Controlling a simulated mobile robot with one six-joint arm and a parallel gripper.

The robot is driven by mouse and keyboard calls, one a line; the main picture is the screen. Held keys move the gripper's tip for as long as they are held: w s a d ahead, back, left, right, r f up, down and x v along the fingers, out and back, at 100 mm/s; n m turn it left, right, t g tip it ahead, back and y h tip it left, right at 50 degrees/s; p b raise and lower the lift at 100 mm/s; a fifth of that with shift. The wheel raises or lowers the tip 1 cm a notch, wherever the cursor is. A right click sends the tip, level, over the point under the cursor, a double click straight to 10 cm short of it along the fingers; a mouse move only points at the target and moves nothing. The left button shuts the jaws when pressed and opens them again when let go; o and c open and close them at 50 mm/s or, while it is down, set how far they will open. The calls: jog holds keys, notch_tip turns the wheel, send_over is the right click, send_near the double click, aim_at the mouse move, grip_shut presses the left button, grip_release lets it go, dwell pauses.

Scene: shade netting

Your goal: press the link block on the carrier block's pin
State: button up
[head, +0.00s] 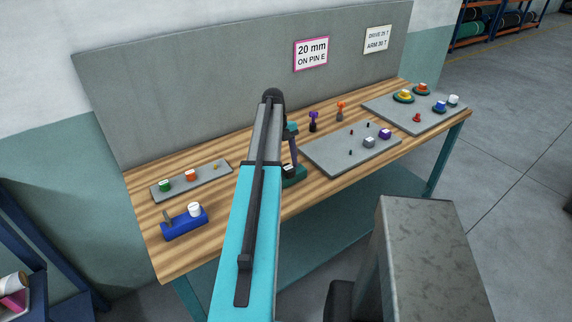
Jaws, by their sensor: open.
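I cannot tell for sure which pieces are the link block and the carrier block. A blue block (184,226) with a white round piece (194,209) and a grey upright part stands at the bench's left front. My arm rises across the middle of the head view; my gripper does not show.
The wooden bench (222,205) has a grey back panel with signs, one reading "20 mm ON PIN E" (311,54). A left plate (207,177) holds small coloured parts. A right plate (389,108) holds several coloured round parts. Purple and orange-topped pieces stand behind the middle plate.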

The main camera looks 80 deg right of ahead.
jog(key=v, duration=1.3)
jog(key=shift+r, duration=0.35)
dwell(0.8)
